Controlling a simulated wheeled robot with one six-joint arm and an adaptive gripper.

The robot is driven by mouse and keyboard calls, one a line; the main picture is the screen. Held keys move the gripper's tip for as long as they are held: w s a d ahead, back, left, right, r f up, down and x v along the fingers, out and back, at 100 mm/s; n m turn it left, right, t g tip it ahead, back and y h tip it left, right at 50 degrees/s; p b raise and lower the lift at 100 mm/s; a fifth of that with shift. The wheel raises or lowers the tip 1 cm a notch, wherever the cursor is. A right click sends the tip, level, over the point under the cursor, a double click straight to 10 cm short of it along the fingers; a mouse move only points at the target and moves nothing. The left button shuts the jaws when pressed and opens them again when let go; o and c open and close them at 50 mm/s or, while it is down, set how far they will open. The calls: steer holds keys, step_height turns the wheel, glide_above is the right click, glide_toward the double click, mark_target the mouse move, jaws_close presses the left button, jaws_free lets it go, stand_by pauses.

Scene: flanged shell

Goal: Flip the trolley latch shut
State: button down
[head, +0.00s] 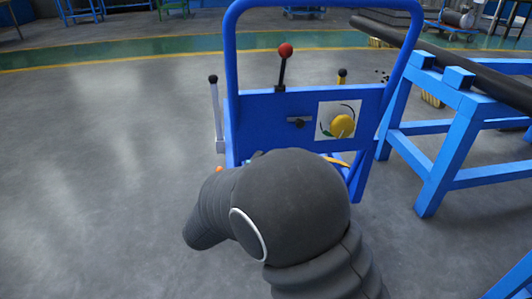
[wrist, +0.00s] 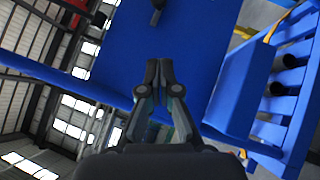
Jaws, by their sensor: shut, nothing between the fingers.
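The blue trolley (head: 262,108) stands in front of me with its upright panel and tall handle loop. A small dark latch-like fitting (head: 299,121) sits on the panel with its bar roughly level. In the wrist view a dark part (wrist: 157,12) at the top edge of the blue panel (wrist: 190,45) may be the same fitting; I cannot tell. My gripper (wrist: 158,68) is shut and empty, its fingertips together in front of the blue panel and below that dark part. In the head view my arm hides the gripper and the lower trolley.
A red-knobbed lever (head: 285,65) rises from the panel top. A white lever (head: 216,115) stands at its left side. A yellow knob or picture (head: 342,125) is on the panel's right. A blue stand (head: 455,140) with dark pipes is close on the right. Floor at left is clear.

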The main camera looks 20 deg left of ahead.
mark_target(301, 122)
steer(key=shift+w+d+r, duration=0.65)
steer(key=shift+w+d, duration=0.15)
steer(key=shift+w, duration=0.85)
steer(key=shift+w+d+r, duration=0.6)
steer(key=shift+w+d, duration=0.2)
steer(key=shift+w, duration=0.8)
steer(key=shift+w+d+r, duration=0.65)
steer(key=shift+w+d, duration=0.15)
steer(key=shift+w, duration=0.85)
